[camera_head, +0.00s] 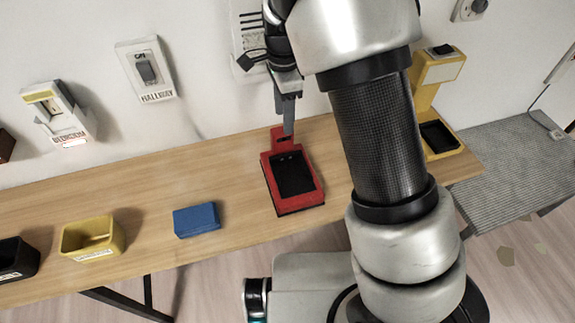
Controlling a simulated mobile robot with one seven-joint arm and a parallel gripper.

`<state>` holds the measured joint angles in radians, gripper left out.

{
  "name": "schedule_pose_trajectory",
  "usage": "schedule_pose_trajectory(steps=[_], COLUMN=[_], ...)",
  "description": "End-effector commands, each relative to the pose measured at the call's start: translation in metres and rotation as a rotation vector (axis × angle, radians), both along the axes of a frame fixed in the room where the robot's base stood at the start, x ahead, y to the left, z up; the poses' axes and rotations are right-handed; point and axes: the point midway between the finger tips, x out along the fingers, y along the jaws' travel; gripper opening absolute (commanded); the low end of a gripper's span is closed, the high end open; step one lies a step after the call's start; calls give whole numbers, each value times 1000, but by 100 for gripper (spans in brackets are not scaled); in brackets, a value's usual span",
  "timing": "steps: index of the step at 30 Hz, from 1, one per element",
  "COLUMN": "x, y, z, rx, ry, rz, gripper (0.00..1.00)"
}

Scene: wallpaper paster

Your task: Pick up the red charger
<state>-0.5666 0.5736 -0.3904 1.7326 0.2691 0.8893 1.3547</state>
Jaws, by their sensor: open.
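The red charger (312,199) lies on the wooden table, with a black recessed face and a narrower red tab with a slot at its far end. My gripper (288,128) points down just above the charger's far tab. Its fingers look open and hold nothing. The fingertips overlap the tab in this view, and I cannot tell whether they touch it. My arm covers the table to the right of the charger.
On the wooden table (140,190) are a blue block (197,220), a yellow bin (91,238) and a black bin (17,259) to the left. A yellow holder (437,90) stands at the right end. Wall devices (146,70) hang behind. The table is clear between the blue block and charger.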

Motion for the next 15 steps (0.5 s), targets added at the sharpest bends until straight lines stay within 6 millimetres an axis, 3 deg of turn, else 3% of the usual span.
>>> schedule_pose_trajectory(steps=[8,15], x=[-2,-7], y=[1,6], z=[-24,-59], rx=[0,-1], ry=[1,1], rz=[3,1], gripper=[50,50])
